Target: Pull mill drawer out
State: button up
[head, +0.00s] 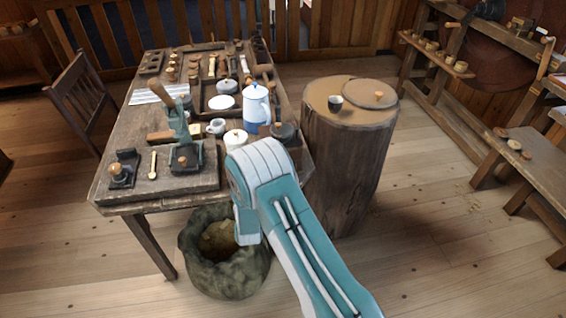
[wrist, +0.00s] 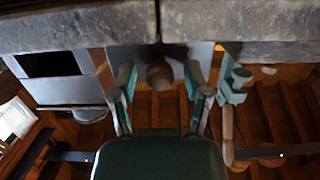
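In the wrist view, which looks upside down, a round brown knob (wrist: 160,75) sits in front of a grey panel (wrist: 143,58), which seems to be the mill drawer's front. My gripper (wrist: 159,82) has its two teal fingers apart, one on each side of the knob, with visible gaps. I cannot tell how deep the fingers reach. In the head view, a small dark box with a brown knob (head: 182,160), likely the mill, stands on the near part of the workbench (head: 150,208). My arm hides my fingers in that view.
A teal tool with a wooden handle (wrist: 229,120) stands beside the knob in the wrist view. A box with a dark opening (wrist: 52,63) is on the other side. In the head view, a blue-white pot (head: 255,105), a stump (head: 350,155) and a sack (head: 228,272) are close by.

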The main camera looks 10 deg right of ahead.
dwell(0.3)
jog(key=s+r, duration=0.2)
jog(key=s, duration=1)
jog(key=s+d+r+g+y, duration=0.1)
jog(key=d+r+g, duration=0.2)
jog(key=r, duration=0.7)
jog(key=d+r+g+y, duration=0.1)
jog(key=d+r+g, duration=0.1)
jog(key=r, duration=0.8)
jog(key=s+d+r+g, duration=0.2)
jog(key=s+d+r, duration=0.1)
jog(key=s, duration=0.5)
jog(key=s+d+r+g+h, duration=0.1)
jog(key=s+d+r, duration=0.2)
jog(key=s, duration=0.6)
jog(key=s+d+r+g+h, duration=0.1)
jog(key=s+d+r, duration=0.3)
jog(key=s, duration=0.4)
jog(key=shift+s+r+g, duration=0.15)
jog(key=shift+r+g, duration=0.1)
jog(key=shift+g, duration=0.55)
